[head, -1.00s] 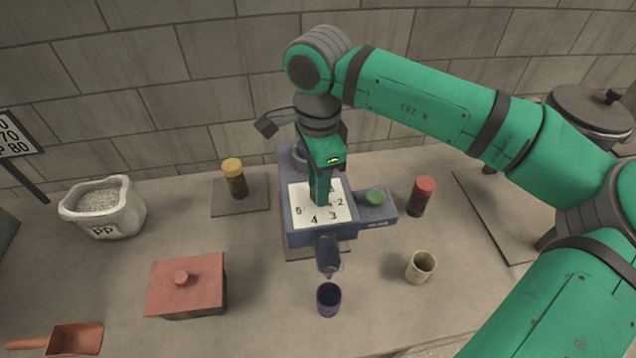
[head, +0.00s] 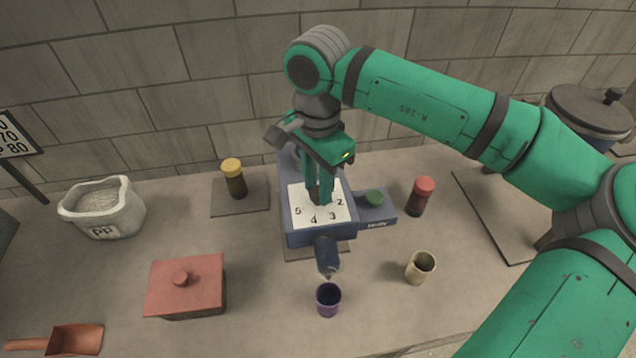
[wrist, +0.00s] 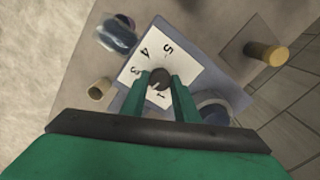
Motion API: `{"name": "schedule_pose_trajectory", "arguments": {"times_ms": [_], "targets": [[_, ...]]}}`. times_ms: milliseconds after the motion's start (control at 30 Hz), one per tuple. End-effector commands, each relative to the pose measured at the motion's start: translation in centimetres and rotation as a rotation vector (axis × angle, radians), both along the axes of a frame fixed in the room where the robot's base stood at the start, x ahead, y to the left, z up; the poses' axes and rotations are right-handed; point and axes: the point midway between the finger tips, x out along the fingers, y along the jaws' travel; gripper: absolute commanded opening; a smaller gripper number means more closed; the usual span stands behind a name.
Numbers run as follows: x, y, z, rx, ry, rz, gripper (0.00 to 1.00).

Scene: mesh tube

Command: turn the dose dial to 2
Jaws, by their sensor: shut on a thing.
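The dose dial is a dark round knob (wrist: 160,79) in the middle of a white number plate (head: 298,212) on top of a blue machine (head: 308,238). In the head view the numbers 2, 3, 4 and 5 show around it; the 1 shows in the wrist view. My gripper (head: 319,199) points down over the plate. It is shut on the knob, with one finger on each side in the wrist view (wrist: 163,84). My fingers cover much of the knob in the head view, and I cannot tell which number it points to.
A green button (head: 374,197) sits on the machine's right arm. A purple cup (head: 328,300) stands below the spout (head: 327,256). A beige cup (head: 420,267), a red-capped jar (head: 421,197), a yellow-capped jar (head: 234,179) and a red box (head: 186,285) stand around it.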

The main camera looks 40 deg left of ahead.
Motion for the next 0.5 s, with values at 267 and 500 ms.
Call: {"name": "schedule_pose_trajectory", "arguments": {"times_ms": [267, 500], "targets": [[-0.02, -0.01, 0.04, 0.0, 0.001, -0.001, 0.46], [0.0, -0.01, 0.06, 0.0, 0.0, -0.001, 0.46]]}}
